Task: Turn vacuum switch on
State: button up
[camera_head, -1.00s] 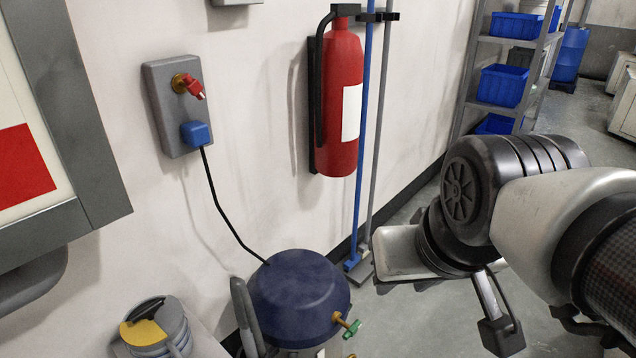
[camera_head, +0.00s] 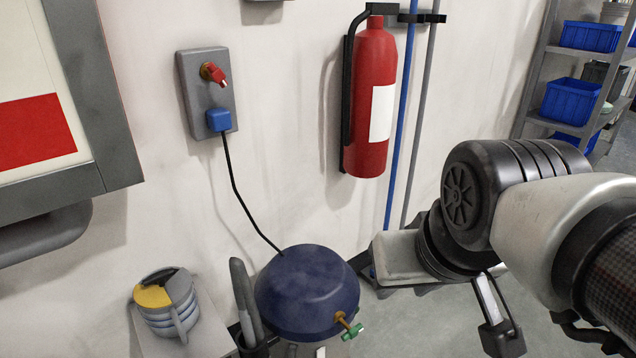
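A grey wall box (camera_head: 207,93) carries a red rotary switch (camera_head: 215,74) on a brass stem, with a blue plug (camera_head: 219,119) below it. A black cable runs from the plug down to a dark blue rounded vessel (camera_head: 306,290), which has a brass fitting and a green tap (camera_head: 352,331). No label shows which of these is the vacuum switch. My gripper (camera_head: 498,326) is at lower right, well apart from the wall box and right of the vessel. One finger shows clearly; the rest is hidden behind my wrist, so its opening cannot be judged.
A red fire extinguisher (camera_head: 372,95) hangs on the wall between the box and my arm, beside a blue pole (camera_head: 403,105). A framed board (camera_head: 55,100) is at left. A yellow and grey stack (camera_head: 167,303) stands below. Shelves with blue bins (camera_head: 570,101) are at back right.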

aim_at(352, 332)
jog(key=j+z, duration=0.45)
jog(key=j, duration=0.15)
jog(key=j+z, duration=0.45)
jog(key=k+j, duration=0.05)
jog(key=j, duration=0.05)
